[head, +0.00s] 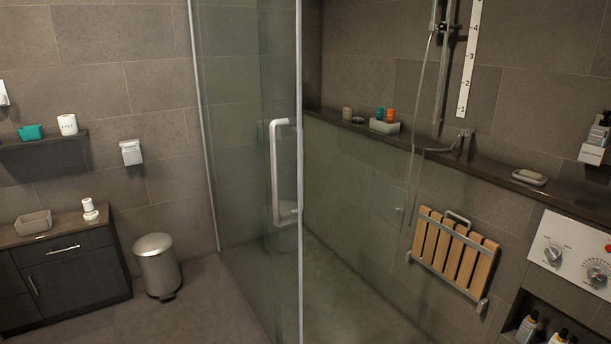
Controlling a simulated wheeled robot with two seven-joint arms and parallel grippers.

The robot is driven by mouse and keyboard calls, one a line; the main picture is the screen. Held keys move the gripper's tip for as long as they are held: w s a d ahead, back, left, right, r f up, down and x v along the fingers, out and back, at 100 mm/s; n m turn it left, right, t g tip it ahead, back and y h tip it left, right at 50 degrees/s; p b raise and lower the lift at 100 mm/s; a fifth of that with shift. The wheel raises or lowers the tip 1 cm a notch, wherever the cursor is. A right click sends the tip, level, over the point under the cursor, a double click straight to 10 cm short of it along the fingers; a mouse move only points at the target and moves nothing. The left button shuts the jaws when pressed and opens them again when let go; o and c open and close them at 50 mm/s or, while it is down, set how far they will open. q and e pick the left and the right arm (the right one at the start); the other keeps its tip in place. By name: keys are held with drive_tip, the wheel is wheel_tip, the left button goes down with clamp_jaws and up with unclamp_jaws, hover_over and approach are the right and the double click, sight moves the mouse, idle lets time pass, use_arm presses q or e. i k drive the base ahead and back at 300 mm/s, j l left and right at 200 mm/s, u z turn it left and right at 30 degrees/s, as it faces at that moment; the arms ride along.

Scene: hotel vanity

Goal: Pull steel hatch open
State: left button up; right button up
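A small square grey panel (388,201), which looks like the steel hatch, sits flush in the low tiled shower wall in the head view. It appears shut. A small knob or latch (398,210) shows near its right edge. I see the panel through the shower glass, so its detail is faint. Neither of my grippers is in view.
A glass shower door (240,150) with a long metal handle (276,172) stands in front. A folded wooden slatted seat (453,257) hangs right of the panel. A control plate (575,252) is far right. A bin (156,266) and dark cabinet (68,265) stand left.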

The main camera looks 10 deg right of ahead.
sight(388, 200)
drive_tip(key=i+z, duration=0.4)
drive_tip(key=i, duration=0.5)
drive_tip(key=i+l+u, duration=0.25)
drive_tip(key=i+l, duration=0.3)
drive_tip(key=i+l+u, duration=0.25)
drive_tip(key=i+l, duration=0.25)
drive_tip(key=l, duration=0.2)
drive_tip(key=i+l+u, duration=0.15)
drive_tip(key=l, duration=0.2)
drive_tip(key=i+l+u, duration=0.1)
drive_tip(key=i+l, duration=0.15)
drive_tip(key=l, duration=0.15)
drive_tip(key=i+l+u, duration=0.15)
drive_tip(key=l, duration=0.25)
drive_tip(key=i+l+u, duration=0.1)
drive_tip(key=l, duration=0.35)
drive_tip(key=i, duration=0.1)
